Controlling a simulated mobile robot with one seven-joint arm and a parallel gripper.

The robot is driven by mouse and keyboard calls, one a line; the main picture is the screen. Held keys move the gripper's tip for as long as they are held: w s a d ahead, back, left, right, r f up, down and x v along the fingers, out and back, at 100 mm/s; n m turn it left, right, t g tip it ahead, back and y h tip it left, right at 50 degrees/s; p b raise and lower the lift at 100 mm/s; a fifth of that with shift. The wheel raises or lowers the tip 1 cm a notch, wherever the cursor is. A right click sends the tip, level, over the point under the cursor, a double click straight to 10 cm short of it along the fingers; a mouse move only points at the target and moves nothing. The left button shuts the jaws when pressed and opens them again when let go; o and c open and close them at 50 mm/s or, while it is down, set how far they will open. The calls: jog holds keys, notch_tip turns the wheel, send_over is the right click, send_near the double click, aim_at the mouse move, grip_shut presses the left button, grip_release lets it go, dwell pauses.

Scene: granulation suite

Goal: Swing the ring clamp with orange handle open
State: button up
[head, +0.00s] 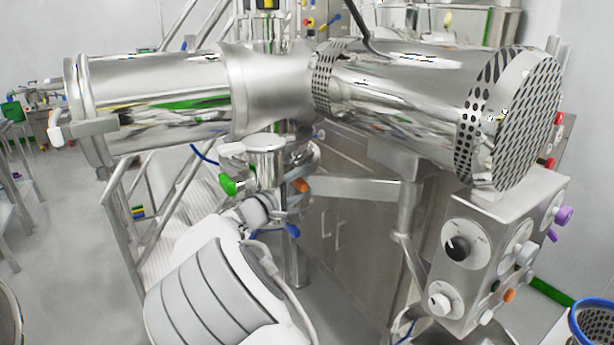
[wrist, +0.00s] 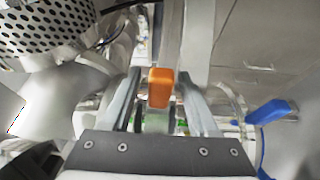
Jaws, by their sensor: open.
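The orange handle (head: 300,186) of the ring clamp shows on the vertical steel pipework below the large horizontal cylinder in the head view. In the wrist view the orange handle (wrist: 160,88) stands upright between the fingertips of my gripper (wrist: 160,100). My gripper is open, with a finger on each side of the handle and visible gaps between. In the head view my white arm reaches up to the clamp from below, and my fingers are largely hidden there. Most of the clamp's ring is hidden, and I cannot tell whether it is latched.
A green handle (head: 228,184) sits left of the orange one, and a blue handle (head: 292,230) sits below it. A blue handle (wrist: 270,112) also shows right of my fingers in the wrist view. A control box (head: 485,250) with knobs stands at right.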

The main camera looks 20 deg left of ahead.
jog(key=shift+x, duration=1.05)
grip_shut()
dwell(0.7)
